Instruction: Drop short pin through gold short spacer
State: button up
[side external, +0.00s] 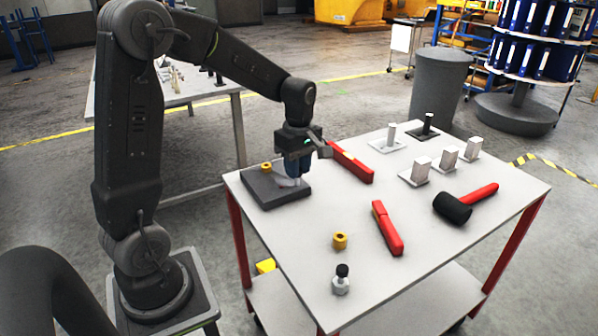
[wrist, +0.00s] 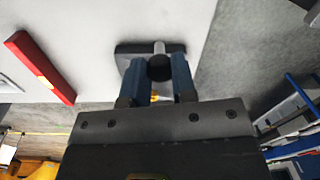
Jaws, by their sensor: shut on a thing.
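My gripper (side external: 296,172) points down over the dark base plate (side external: 262,193) at the table's left corner. In the wrist view its blue fingers (wrist: 160,72) are shut on a pin with a dark round head (wrist: 159,68); a pale cylinder (wrist: 160,47) shows just beyond the head. A gold spacer (side external: 266,167) sits on the plate, left of my gripper in the side view. A bit of yellow (wrist: 155,97) shows between the fingers in the wrist view. A second gold spacer (side external: 340,241) stands on the table. The pin's lower end is hidden.
A red bar (side external: 351,162) lies close right of my gripper. Another red bar (side external: 388,228), a black-headed mallet (side external: 454,208), a small black-capped piece (side external: 341,281) and several pale blocks (side external: 421,167) are on the table. The middle between them is clear.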

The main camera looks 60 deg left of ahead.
jog(key=w+a+n, duration=0.1)
jog(key=a+n, duration=0.4)
jog(key=a, duration=1.6)
jog(key=shift+w+a+r, duration=0.15)
jog(key=shift+a+r, duration=0.1)
jog(key=shift+a, duration=0.15)
jog(key=shift+f, duration=2.9)
jog(key=shift+f, duration=0.25)
jog(key=shift+f, duration=1.45)
jog(key=shift+f, duration=0.35)
